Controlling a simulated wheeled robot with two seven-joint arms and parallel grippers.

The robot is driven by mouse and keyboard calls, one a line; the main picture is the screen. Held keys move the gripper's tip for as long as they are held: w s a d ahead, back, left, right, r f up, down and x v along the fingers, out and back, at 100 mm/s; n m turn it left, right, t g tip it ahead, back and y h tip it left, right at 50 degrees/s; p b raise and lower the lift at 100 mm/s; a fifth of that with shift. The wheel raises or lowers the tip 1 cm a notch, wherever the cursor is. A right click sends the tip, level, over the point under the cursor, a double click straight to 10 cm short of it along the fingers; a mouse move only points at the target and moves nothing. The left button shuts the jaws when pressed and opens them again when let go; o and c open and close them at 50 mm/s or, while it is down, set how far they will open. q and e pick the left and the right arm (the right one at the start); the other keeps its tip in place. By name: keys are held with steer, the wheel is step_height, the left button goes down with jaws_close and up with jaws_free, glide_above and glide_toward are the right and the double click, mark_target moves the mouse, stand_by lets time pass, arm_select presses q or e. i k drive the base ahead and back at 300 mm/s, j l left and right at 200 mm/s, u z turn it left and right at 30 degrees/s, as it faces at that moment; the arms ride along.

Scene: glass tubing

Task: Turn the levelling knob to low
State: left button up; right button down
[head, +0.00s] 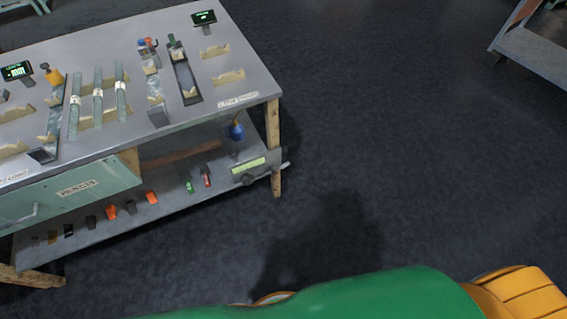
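I cannot make out for certain which part is the levelling knob, and no low marking is legible. A grey device (254,169) with a pale green panel sits at the right end of the lower shelf, with a dark handle-like part at its front. A small yellow part (55,78) stands on the tabletop at the left, beside a lit display (17,71). Its setting cannot be read. Neither of my grippers shows in the head view.
A grey-topped workbench (150,28) fills the upper left, with glass tubes (97,96) in wooden cradles and a second display (203,18). A green drawer (50,196) hangs below. Small tools lie on the lower shelf.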

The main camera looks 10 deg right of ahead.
mark_target(248, 180)
steer(key=i+l, duration=0.1)
steer(key=l, duration=0.25)
steer(key=i+l, duration=0.15)
steer(key=l, duration=0.15)
steer(key=i+l, duration=0.1)
steer(key=l, duration=0.25)
steer(key=i+l, duration=0.15)
steer(key=l, duration=0.15)
